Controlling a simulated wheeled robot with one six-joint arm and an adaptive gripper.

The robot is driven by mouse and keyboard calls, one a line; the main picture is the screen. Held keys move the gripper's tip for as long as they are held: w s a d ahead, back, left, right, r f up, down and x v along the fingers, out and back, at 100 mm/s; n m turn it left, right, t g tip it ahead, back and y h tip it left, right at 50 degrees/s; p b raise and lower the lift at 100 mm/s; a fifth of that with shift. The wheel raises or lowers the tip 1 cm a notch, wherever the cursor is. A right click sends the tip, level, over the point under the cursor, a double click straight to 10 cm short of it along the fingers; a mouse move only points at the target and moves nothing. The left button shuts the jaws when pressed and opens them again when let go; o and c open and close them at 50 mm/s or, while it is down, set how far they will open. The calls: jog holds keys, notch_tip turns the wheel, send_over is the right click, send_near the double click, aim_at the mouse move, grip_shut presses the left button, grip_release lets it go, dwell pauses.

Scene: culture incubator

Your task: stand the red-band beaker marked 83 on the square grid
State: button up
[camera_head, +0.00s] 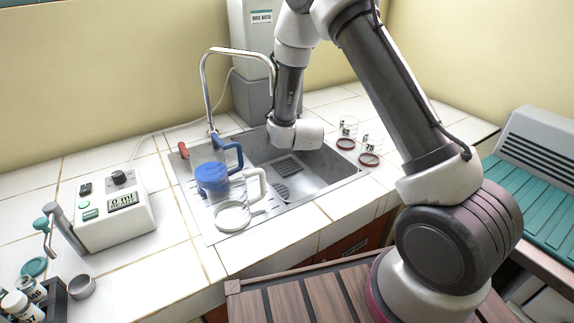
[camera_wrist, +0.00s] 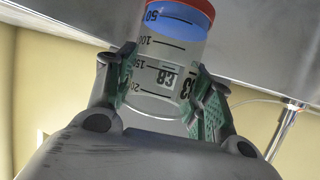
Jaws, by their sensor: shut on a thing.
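The beaker (camera_wrist: 160,50) is between the two fingers of my gripper (camera_wrist: 160,75) in the wrist view. It is clear, with black scale marks, a red band at its base end and a label; the number is turned and partly covered, its visible part ending in 3. Blue shows inside near the red base. The gripper is shut on its sides. In the head view my wrist is over the back of the sink; gripper and beaker are hidden there. The square grid (camera_head: 286,167) is a dark slotted square on the sink floor, in front of my wrist.
A round grid (camera_head: 281,192) lies in the sink (camera_head: 325,178). Two red-band beakers (camera_head: 347,130) (camera_head: 370,145) stand at right. The faucet (camera_head: 205,85) arches over the sink's back left.

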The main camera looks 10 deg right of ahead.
notch_tip(320, 180, down, 10)
jog(key=shift+a+f, duration=0.1)
dwell(0.4)
jog(key=shift+f, duration=0.1)
jog(key=o, duration=1.1)
